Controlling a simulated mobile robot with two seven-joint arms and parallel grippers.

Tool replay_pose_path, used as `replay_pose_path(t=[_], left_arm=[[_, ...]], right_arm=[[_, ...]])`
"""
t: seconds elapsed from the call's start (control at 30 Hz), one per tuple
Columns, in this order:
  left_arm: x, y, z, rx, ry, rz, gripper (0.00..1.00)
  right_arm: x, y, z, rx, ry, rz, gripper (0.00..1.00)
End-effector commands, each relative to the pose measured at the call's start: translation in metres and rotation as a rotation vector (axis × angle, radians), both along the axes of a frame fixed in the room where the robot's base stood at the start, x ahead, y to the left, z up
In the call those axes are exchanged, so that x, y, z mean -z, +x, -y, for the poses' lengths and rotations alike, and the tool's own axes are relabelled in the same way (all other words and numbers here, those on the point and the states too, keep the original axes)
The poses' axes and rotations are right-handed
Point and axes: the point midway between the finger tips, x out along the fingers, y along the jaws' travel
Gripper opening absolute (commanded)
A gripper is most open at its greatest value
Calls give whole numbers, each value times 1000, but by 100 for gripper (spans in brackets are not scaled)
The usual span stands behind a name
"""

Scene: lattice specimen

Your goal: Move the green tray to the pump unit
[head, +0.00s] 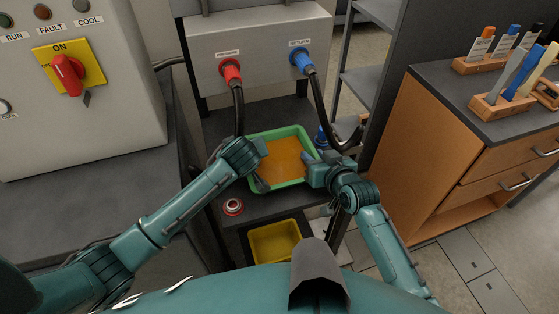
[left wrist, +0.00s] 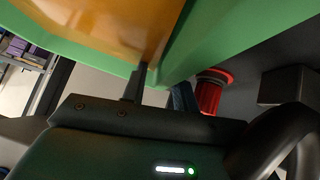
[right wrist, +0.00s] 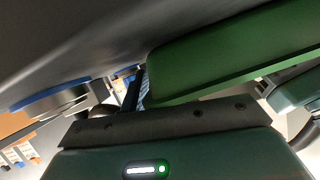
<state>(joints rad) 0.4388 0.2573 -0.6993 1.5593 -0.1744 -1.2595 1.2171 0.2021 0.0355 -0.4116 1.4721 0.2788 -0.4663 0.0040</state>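The green tray (head: 309,145), with an orange-brown inside surface, lies between my two grippers, in front of the grey box with two hoses (head: 262,44), which looks like the pump unit. My left gripper (head: 262,166) is at the tray's left side; in the left wrist view its fingers close around the green wall (left wrist: 215,40). My right gripper (head: 307,166) is at the tray's right side; in the right wrist view its fingers meet the end of the green wall (right wrist: 220,60). Both appear shut on the tray. Whether the tray touches the shelf below is hidden.
A red hose connector (head: 231,72) and a blue one (head: 301,60) hang hoses close to the tray. A control cabinet (head: 120,130) stands left, a wooden drawer unit (head: 430,150) right.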

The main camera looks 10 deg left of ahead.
Motion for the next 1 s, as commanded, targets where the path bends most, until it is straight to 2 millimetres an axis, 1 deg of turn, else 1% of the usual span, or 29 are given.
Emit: replay_pose_path(t=[0.27, 0.6, 0.63, 1.0], left_arm=[[0, 1, 0, 0, 0, 0, 29], [0, 0, 0, 0, 0, 0, 1], [0, 0, 0, 0, 0, 0, 0], [1, 0, 0, 0, 0, 0, 0]], right_arm=[[0, 0, -1, -1, 0, 0, 29], [0, 0, 0, 0, 0, 0, 1], [0, 0, 0, 0, 0, 0, 0], [0, 0, 0, 0, 0, 0, 0]])
